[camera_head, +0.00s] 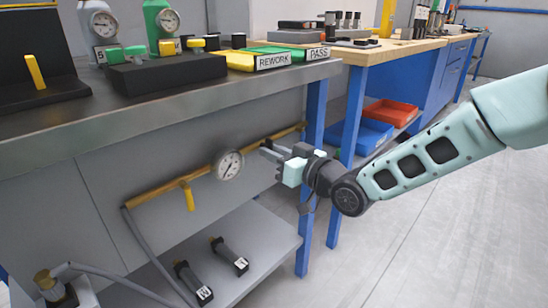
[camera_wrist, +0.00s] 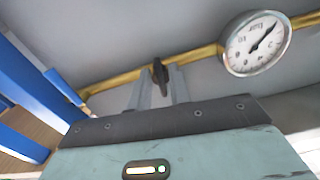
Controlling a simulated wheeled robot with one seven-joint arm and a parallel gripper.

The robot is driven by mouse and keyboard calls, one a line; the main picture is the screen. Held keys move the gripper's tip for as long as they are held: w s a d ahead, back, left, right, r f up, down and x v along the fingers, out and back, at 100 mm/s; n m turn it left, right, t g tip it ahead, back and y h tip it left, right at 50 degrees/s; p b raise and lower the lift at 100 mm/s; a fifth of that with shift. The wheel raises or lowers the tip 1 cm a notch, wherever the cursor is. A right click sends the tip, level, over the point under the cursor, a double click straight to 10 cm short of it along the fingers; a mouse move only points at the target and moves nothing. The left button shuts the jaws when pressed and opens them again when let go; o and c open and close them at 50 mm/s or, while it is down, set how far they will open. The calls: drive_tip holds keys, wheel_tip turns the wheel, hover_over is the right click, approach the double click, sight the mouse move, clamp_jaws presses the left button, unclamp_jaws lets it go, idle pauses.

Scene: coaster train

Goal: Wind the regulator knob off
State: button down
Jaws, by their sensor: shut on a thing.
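The regulator knob (camera_wrist: 160,72) is a small dark piece on the brass pipe, between my two fingers in the wrist view. My gripper (camera_wrist: 160,84) is shut on it, one grey finger on each side. In the head view my gripper (camera_head: 268,151) reaches in from the right to the pipe under the bench, and its fingers hide the knob. A round pressure gauge (camera_head: 229,165) sits on the pipe just left of my gripper. In the wrist view the gauge (camera_wrist: 257,43) is at upper right, its needle pointing up and right.
The brass pipe (camera_head: 155,194) carries a yellow lever (camera_head: 189,196) left of the gauge. The bench top (camera_head: 60,122) overhangs above. A blue leg (camera_head: 314,125) stands close behind my gripper. A lower shelf (camera_head: 262,226) holds two dark labelled pieces. Open floor lies to the right.

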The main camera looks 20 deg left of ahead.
drive_tip(key=n+b, duration=0.4)
drive_tip(key=n, duration=0.2)
drive_tip(key=n+b, duration=0.5)
drive_tip(key=n, duration=0.2)
drive_tip(key=n+b, duration=0.4)
drive_tip(key=n, duration=0.2)
drive_tip(key=shift+w+d+b, duration=0.15)
drive_tip(key=shift+w+b, duration=0.1)
drive_tip(key=shift+b, duration=0.1)
drive_tip(key=shift+r+n, duration=0.1)
drive_tip(key=shift+n, duration=0.2)
drive_tip(key=c, duration=1.3)
unclamp_jaws()
drive_tip(key=shift+d+r, duration=0.1)
